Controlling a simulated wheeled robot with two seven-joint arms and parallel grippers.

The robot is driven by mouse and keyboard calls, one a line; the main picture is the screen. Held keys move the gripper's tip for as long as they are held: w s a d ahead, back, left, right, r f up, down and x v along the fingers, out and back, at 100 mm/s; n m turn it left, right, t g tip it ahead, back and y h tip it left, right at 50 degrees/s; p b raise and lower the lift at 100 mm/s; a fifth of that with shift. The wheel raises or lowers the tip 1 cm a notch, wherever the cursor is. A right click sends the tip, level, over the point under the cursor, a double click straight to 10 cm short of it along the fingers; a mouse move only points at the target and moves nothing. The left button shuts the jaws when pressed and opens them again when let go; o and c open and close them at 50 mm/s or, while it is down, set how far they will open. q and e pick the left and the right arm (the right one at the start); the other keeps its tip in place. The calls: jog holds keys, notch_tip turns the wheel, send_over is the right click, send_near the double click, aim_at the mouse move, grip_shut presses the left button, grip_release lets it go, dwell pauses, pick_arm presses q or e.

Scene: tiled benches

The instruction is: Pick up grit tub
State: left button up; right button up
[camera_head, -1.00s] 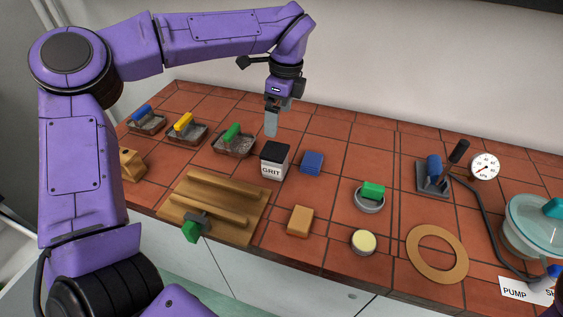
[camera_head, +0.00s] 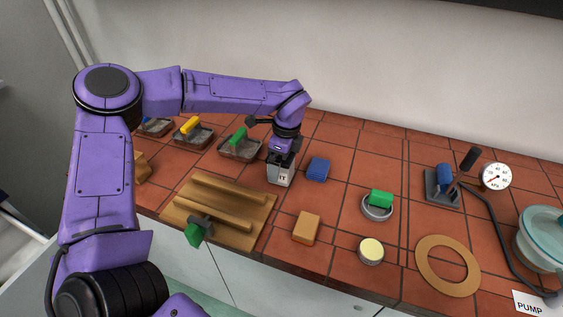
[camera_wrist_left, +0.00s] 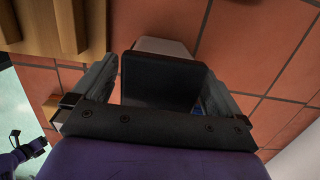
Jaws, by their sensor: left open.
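The grit tub (camera_head: 279,178) is a white box with a dark lid. It stands on the tiled bench beside the wooden fixture, its label partly covered by my gripper. My left gripper (camera_head: 282,163) is right over the tub, pointing down. In the left wrist view the tub's dark lid (camera_wrist_left: 162,82) lies between the two spread fingers of my left gripper (camera_wrist_left: 160,88), one on each side. The jaws are open and have not closed on the tub. My right gripper is not in view.
A blue block (camera_head: 317,169) stands close to the right of the tub. The wooden fixture (camera_head: 232,232) is at front left, a tan block (camera_head: 306,228) in front. Trays with coloured handles, one green (camera_head: 239,137), stand behind left. A tin with a green block (camera_head: 380,198) is further right.

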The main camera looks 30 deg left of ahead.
pick_arm(q)
jog(key=shift+f, duration=0.35)
jog(key=c, duration=1.2)
jog(key=shift+r, duration=0.1)
